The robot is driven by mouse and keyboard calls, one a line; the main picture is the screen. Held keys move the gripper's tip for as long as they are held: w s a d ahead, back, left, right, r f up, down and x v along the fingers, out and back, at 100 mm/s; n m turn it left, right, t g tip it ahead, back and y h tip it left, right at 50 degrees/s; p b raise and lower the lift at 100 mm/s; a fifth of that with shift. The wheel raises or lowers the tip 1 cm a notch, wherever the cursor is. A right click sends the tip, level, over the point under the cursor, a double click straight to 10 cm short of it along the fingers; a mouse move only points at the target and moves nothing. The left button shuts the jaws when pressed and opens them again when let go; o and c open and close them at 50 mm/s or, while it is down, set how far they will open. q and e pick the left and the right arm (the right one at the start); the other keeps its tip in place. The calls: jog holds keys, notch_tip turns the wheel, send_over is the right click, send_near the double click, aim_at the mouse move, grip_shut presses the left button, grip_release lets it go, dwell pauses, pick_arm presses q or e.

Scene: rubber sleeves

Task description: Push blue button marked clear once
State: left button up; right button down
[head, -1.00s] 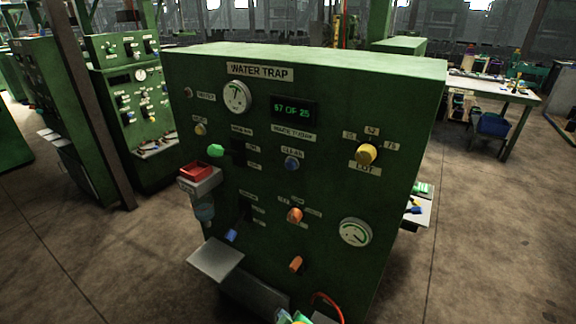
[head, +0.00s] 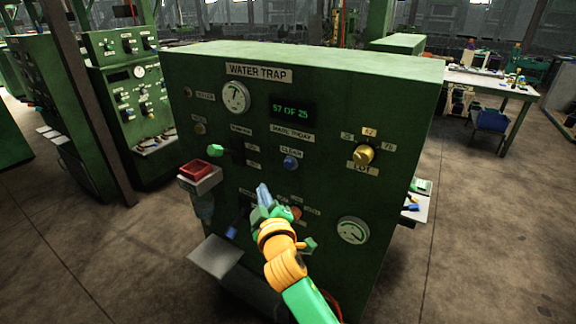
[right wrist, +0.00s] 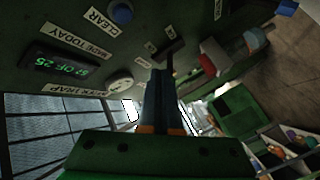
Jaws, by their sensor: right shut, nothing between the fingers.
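The blue button (head: 290,163) sits on the front of the green WATER TRAP panel (head: 330,100), just below its CLEAR label. It also shows at the top of the right wrist view (right wrist: 121,12), beside the CLEAR label (right wrist: 100,22). My right gripper (head: 264,192) is shut and empty. In the head view its fingertips appear below and left of the blue button, in front of the panel. In the right wrist view its closed fingers (right wrist: 163,95) point up the picture, with the button to their left, apart from them. My left gripper is not in view.
Nearby on the panel are a green knob (head: 215,151), a yellow LOT knob (head: 364,154), an orange knob (head: 296,212) and a round gauge (head: 353,230). A red tray (head: 195,168) and a grey shelf (head: 215,256) stick out at the left.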

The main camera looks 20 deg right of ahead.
aim_at(289, 164)
jog(key=shift+d, duration=0.1)
jog(key=w+d+b, duration=0.1)
jog(key=w+d, duration=0.4)
jog(key=d, duration=0.1)
jog(key=shift+w+d, duration=0.2)
jog(key=shift+d, duration=0.2)
jog(key=shift+w+d, duration=0.1)
dwell(1.8)
jog(key=shift+w+d, duration=0.15)
jog(key=shift+d, duration=0.1)
jog(key=shift+w+d, duration=0.25)
dwell(0.8)
jog(key=shift+s+a+p, duration=0.3)
jog(key=shift+s+a, duration=0.2)
jog(key=shift+a, duration=0.1)
